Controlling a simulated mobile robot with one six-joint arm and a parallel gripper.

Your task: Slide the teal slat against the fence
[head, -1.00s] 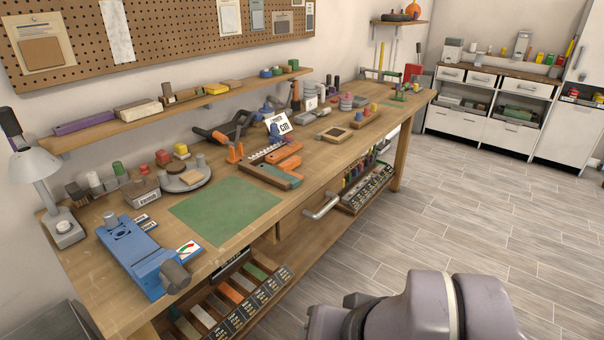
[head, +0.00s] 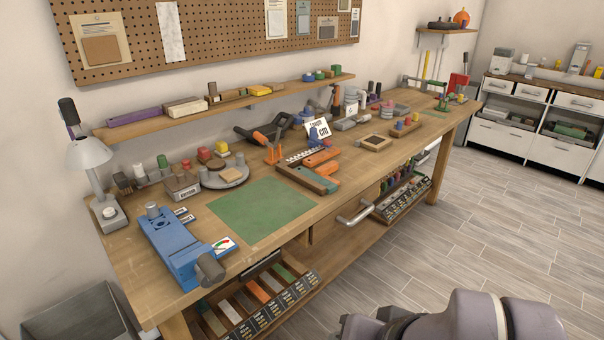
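A dark green slat (head: 283,272) lies among other coloured slats in the compartmented rack under the bench front. I cannot tell which of these is the teal slat. No fence can be made out for certain. My gripper is out of view; only a rounded grey part of my arm shows at the bottom right.
The workbench (head: 150,290) holds a blue vise-like tool (head: 172,245), a green mat (head: 262,212) and a round grey tray (head: 225,183). A drawer handle (head: 357,215) sticks out in front. A grey bin (head: 80,318) stands at lower left. The floor at right is clear.

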